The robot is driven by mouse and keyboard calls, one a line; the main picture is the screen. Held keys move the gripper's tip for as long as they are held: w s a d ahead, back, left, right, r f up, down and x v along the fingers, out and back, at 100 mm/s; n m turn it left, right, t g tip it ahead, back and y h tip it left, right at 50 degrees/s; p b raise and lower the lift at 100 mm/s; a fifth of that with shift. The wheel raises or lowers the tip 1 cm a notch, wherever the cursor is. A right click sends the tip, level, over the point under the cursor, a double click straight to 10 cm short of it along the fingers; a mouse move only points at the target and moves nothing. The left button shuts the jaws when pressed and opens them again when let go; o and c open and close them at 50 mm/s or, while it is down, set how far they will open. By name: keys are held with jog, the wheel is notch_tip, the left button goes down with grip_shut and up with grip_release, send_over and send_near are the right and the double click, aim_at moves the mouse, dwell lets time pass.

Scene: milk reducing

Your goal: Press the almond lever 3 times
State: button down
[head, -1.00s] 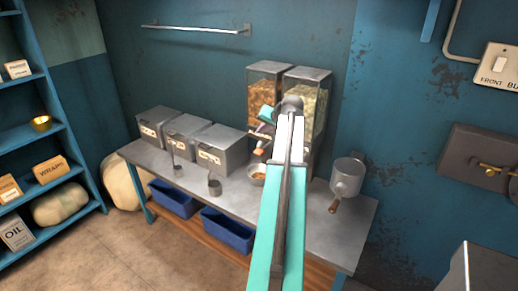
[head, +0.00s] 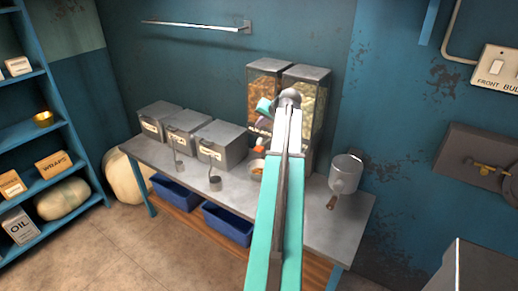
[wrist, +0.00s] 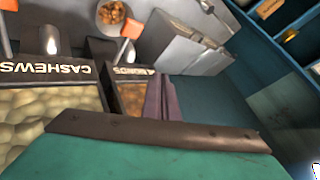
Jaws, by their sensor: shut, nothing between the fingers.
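The almond dispenser (head: 256,83) is the left of two clear grain-filled bins on the bench. In the wrist view its ALMONDS label (wrist: 128,72) is partly covered by my gripper. The almond lever, with an orange end (wrist: 132,27), sticks out beyond the label in the wrist view. My gripper (wrist: 163,82) is shut and empty beside the almond dispenser's front, apart from the orange end in that picture. In the head view my arm hides much of this area. A bowl (wrist: 112,16) holding some almonds sits below the spout.
The cashew dispenser (wrist: 50,105) stands right beside it, with its own orange-ended lever (wrist: 9,4). Several grey lidded boxes (head: 218,140) line the bench to the left. Blue bins (head: 228,225) sit below.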

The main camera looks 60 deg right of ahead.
aim_at(260, 149)
jog(key=shift+f, duration=0.2)
jog(key=shift+f+b, duration=2.25)
jog(key=shift+f, duration=1.95)
